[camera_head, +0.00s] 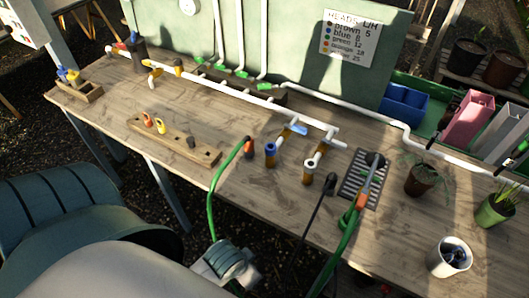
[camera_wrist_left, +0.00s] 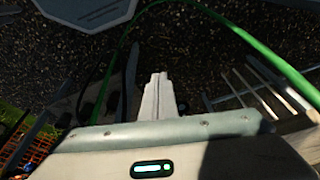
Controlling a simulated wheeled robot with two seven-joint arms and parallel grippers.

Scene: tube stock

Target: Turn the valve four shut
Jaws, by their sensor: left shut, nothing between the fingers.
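A white pipe (camera_head: 225,88) runs along the wooden bench, with branches to the front. Small green valve handles (camera_head: 241,74) sit in a row at the back, near the feet of thin upright white pipes. My left gripper (camera_wrist_left: 156,92) shows in the left wrist view, shut and empty, above dark gravel. My right gripper is not seen.
The bench (camera_head: 110,90) also holds a wooden rack (camera_head: 175,143) of coloured heads, a black grate (camera_head: 360,178), a white cup (camera_head: 449,258) and potted plants (camera_head: 421,180). Green hoses (camera_head: 211,200) hang over its front edge. A sign (camera_head: 350,38) is on the green back panel.

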